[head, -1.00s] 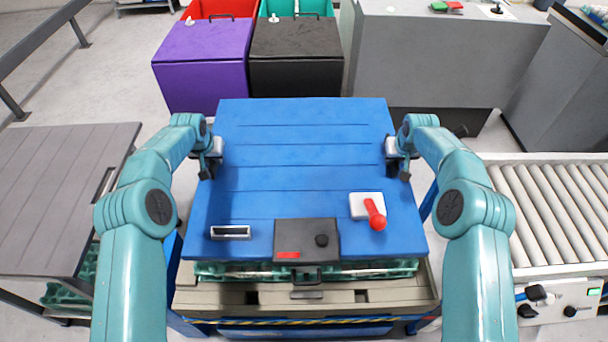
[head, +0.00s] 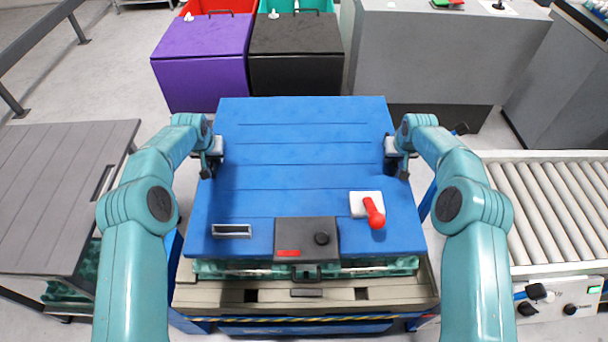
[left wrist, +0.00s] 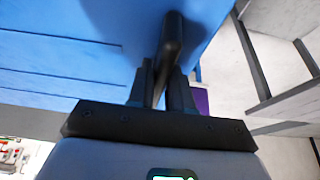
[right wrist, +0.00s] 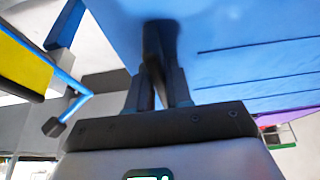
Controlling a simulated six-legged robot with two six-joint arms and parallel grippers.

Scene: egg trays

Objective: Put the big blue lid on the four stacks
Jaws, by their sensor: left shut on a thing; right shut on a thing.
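The big blue lid (head: 300,170) lies flat and level over the stacks in the head view. Teal egg trays (head: 395,267) of the stacks show under its near edge; the rest of the stacks is hidden. My left gripper (head: 212,160) is shut on a dark handle at the lid's left side, seen close in the left wrist view (left wrist: 165,85). My right gripper (head: 398,160) is shut on the matching handle at the right side, seen in the right wrist view (right wrist: 158,85). Whether the lid touches the stacks, I cannot tell.
A beige pallet (head: 210,297) is below the trays. A purple bin (head: 203,60), a black bin (head: 297,65) and a grey cabinet (head: 430,60) stand behind the lid.

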